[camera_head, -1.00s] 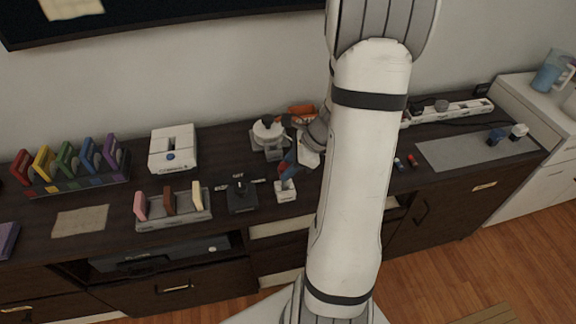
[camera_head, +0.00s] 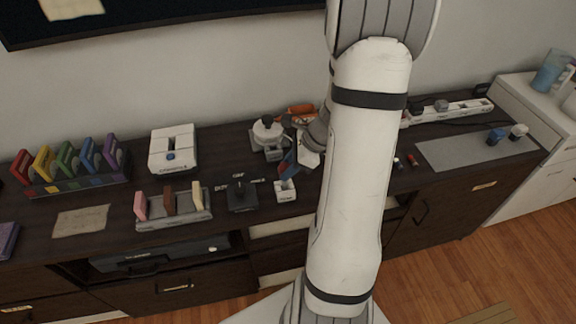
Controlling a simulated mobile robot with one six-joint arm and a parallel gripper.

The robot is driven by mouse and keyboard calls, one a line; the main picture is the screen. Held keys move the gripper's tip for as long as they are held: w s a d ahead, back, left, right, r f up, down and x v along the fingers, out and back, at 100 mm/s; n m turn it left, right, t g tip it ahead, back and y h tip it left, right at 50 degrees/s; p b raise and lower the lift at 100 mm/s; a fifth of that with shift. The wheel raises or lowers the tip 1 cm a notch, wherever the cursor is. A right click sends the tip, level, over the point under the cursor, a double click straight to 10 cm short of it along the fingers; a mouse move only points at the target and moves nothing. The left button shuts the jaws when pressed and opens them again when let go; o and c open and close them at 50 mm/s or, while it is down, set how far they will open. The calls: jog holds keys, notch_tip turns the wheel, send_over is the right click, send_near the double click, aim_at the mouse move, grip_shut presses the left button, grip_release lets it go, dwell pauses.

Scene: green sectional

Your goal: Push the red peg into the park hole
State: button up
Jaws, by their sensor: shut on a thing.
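My gripper (camera_head: 289,162) is beside the right arm link, just above and behind a small white block (camera_head: 286,191) with a dark opening in its top. It is shut on a small piece with red showing at its lower left, which looks like the red peg (camera_head: 281,168); blue shows next to it. The piece is tilted and its lower end is close to the block's top. I cannot tell whether it touches or enters the opening. Any lettering marking the park hole is too small to read. Another small red item (camera_head: 412,160) lies right of my arm.
A black joystick-like box (camera_head: 242,196) and a grey rack with pink, brown and cream pieces (camera_head: 174,221) stand left of the block. A white device (camera_head: 268,136) is behind it. My arm hides the middle of the dark cabinet top. A grey mat (camera_head: 465,153) lies at right.

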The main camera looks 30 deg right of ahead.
jog(key=shift+f+b, duration=1.9)
jog(key=shift+f, duration=0.4)
jog(key=o, duration=1.1)
jog(key=shift+c, duration=0.2)
jog(key=shift+d+r, duration=0.1)
jog(key=shift+r, duration=0.05)
jog(key=p+v, duration=0.1)
jog(key=v, duration=0.6)
jog(key=shift+r, duration=0.25)
jog(key=shift+s+d, duration=0.1)
jog(key=shift+s, duration=0.05)
